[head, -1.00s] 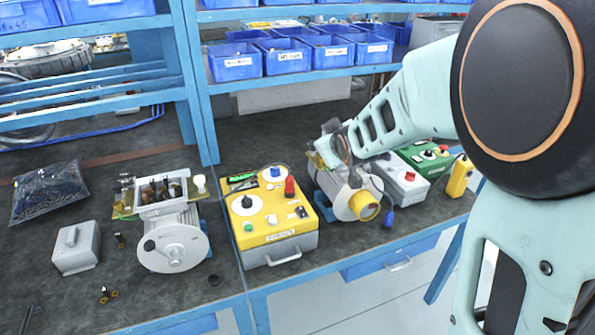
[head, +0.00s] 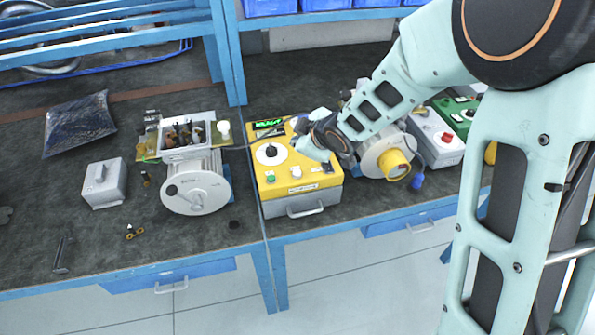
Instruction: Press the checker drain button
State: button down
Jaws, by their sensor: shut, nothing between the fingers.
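The checker is a yellow-topped box (head: 281,187) with a grey front and handle, in the middle of the head view. Its top carries a black knob on a white dial (head: 271,151), a green button (head: 271,178), a white button (head: 296,172), a dark switch (head: 327,166) and a lit green display (head: 268,124). I cannot read which button is the drain. My gripper (head: 306,148) is over the checker's right back part, shut and empty. It hides the red control and second dial there. I cannot tell whether its tips touch the panel.
A grey box with a red button (head: 436,140) and a green box (head: 462,112) are farther right. Shelf rails cross above.

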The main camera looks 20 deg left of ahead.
aim_at(298, 174)
jog(key=shift+f+b, duration=3.95)
jog(key=shift+f, duration=0.45)
jog(key=shift+f, duration=0.1)
jog(key=shift+f+b, duration=0.3)
jog(key=shift+b, duration=0.2)
jog(key=shift+f+b, duration=0.45)
jog(key=shift+r, duration=0.1)
jog(key=shift+r+p, duration=0.7)
jog(key=shift+r, duration=0.05)
notch_tip(298, 174, up, 5)
jog(key=p, duration=0.4)
jog(key=shift+r+p, duration=0.1)
jog(key=shift+p, duration=0.2)
